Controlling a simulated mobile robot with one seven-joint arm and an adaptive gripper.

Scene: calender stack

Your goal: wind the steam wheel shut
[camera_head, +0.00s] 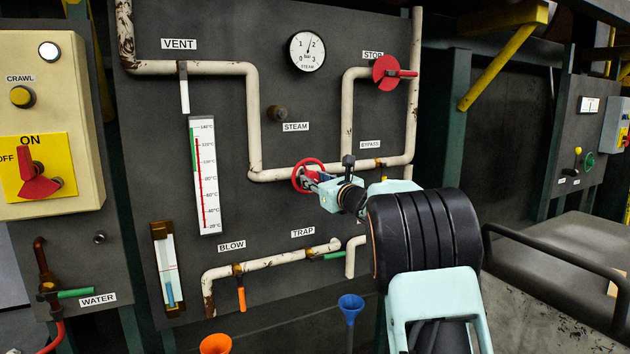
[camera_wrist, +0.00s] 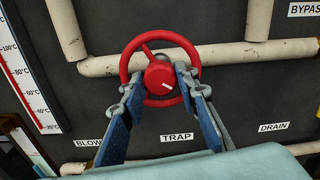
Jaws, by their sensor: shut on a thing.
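The red steam wheel (camera_head: 297,173) sits on the cream pipe at the middle of the dark panel, partly hidden behind my gripper. In the wrist view the whole round wheel (camera_wrist: 152,46) shows, with spokes and a red hub with a short white mark pointing right. My gripper (camera_head: 319,181) reaches it from the right. In the wrist view its two blue fingers come up from below, one on each side of the hub, and my gripper (camera_wrist: 158,84) is shut on the wheel. The exact finger contacts are hard to see.
Cream pipe (camera_head: 254,120) runs around the wheel. A red STOP valve (camera_head: 386,73) is upper right; a blue funnel (camera_head: 350,307) stands below.

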